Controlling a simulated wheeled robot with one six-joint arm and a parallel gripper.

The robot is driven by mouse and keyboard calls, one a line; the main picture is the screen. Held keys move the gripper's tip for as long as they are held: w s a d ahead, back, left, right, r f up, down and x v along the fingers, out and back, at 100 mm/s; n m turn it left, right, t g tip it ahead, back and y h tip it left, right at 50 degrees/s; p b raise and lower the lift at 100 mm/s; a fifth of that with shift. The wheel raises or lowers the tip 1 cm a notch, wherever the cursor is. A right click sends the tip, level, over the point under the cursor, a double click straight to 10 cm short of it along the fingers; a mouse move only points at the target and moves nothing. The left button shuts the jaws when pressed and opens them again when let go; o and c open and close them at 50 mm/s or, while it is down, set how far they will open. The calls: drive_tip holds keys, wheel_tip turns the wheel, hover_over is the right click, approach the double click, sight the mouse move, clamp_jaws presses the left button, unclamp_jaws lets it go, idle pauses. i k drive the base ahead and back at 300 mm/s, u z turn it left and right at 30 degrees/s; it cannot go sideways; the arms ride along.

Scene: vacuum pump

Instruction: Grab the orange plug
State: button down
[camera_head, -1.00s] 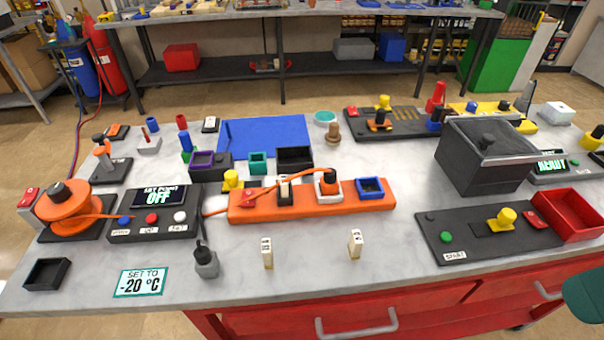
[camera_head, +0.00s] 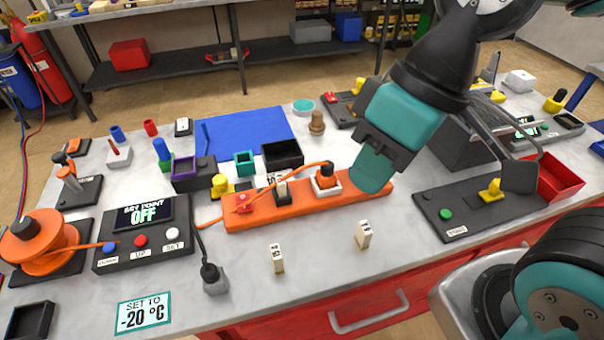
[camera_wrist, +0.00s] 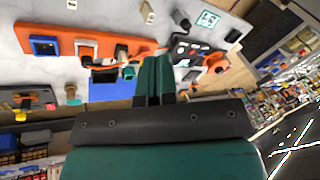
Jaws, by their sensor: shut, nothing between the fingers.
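The orange plug (camera_head: 326,177) has a dark top and an orange cable. It stands in a white socket on the orange power strip (camera_head: 250,217) in the head view. The strip also shows upside down in the wrist view (camera_wrist: 62,33). My gripper (camera_head: 370,180) is up over the right end of the strip, to the right of the plug and apart from it. Its teal fingers are together and empty, also in the wrist view (camera_wrist: 155,65).
A black box (camera_head: 283,155) is behind. The orange cable leads left to a spool (camera_head: 45,247).

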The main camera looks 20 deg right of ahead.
sight(327, 179)
drive_tip(key=k, duration=1.15)
drive_tip(key=u, duration=1)
drive_tip(key=i, duration=1.35)
drive_tip(key=z, duration=0.55)
